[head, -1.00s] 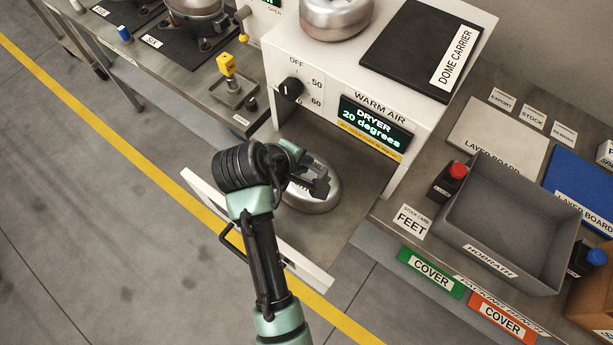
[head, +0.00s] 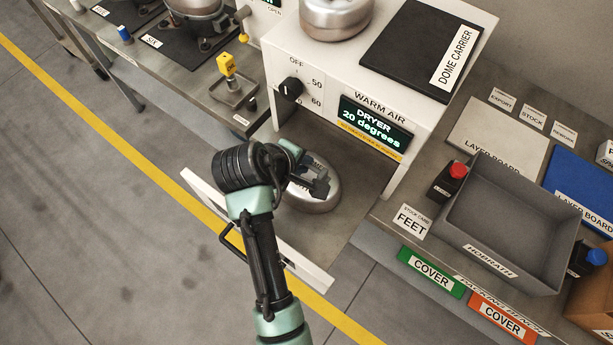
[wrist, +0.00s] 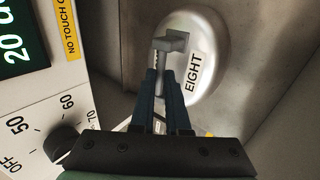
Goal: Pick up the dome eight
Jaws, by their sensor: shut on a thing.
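My gripper (head: 318,187) is over the dome's top. In the wrist view my gripper's fingers (wrist: 166,78) are close together, shut on the dome's handle.
The warm air dryer (head: 325,85) stands behind, with a second dome (head: 335,18) and a black dome carrier mat (head: 420,50) on top. The drawer's front panel (head: 305,270) is on the near side. A grey bin (head: 510,225) is at right.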

